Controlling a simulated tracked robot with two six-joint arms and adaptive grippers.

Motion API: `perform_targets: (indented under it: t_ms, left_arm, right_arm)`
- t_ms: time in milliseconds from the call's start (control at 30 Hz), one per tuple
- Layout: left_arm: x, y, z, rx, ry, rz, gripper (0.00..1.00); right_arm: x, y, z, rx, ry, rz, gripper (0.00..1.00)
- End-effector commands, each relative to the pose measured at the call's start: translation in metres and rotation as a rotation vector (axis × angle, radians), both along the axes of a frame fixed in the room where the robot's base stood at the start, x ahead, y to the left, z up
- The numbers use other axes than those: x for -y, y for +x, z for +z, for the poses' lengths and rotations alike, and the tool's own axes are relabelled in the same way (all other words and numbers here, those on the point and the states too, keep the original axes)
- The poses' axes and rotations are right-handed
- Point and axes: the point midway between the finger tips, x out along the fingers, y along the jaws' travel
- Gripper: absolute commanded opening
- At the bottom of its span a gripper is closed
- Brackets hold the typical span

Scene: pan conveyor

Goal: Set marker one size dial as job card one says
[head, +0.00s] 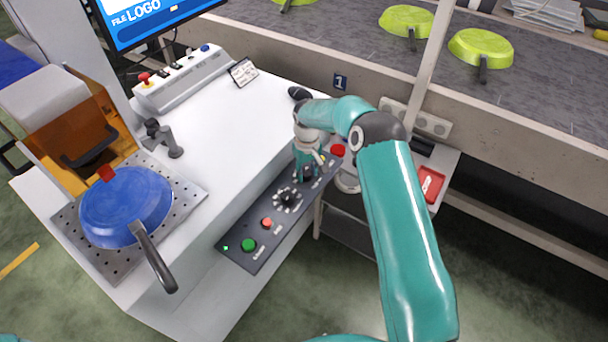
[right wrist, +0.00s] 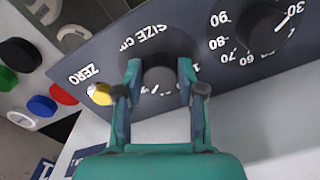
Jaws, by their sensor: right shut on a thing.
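The marker's size dial (right wrist: 160,78) is a dark round knob under the lettering "SIZE CM" in the right wrist view. My right gripper (right wrist: 160,88) is shut on it, one finger on each side. The fingers hide most of the dial's scale, so I cannot read its setting. In the head view my right gripper (head: 307,171) stands over the upper end of the dark control panel (head: 252,228), hiding the dial. A small white card (head: 243,72) stands at the back of the bench; its text is too small to read. My left gripper is not in view.
A second dial (head: 288,197) with numbers sits beside the size dial. A yellow button (right wrist: 100,93) marked "ZERO" is close to the fingers. Green (head: 249,245) and red (head: 266,223) buttons lie lower. A blue pan (head: 125,205) rests on the perforated plate (head: 192,197).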

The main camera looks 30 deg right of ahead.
Motion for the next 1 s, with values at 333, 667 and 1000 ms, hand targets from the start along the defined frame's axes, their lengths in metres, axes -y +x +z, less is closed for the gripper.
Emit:
perform_targets:
  t_ms: [333, 667, 1000]
  left_arm:
    - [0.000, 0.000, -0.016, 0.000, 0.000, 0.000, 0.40]
    - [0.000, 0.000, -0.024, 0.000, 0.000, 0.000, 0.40]
    - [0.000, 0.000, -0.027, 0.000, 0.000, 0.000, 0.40]
  right_arm:
    - [-0.002, 0.000, -0.002, 0.002, 0.003, 0.241, 0.04]
    - [-0.002, 0.000, -0.002, 0.000, 0.004, 0.488, 0.04]
    - [-0.003, 0.000, -0.001, -0.001, 0.006, 0.617, 0.04]
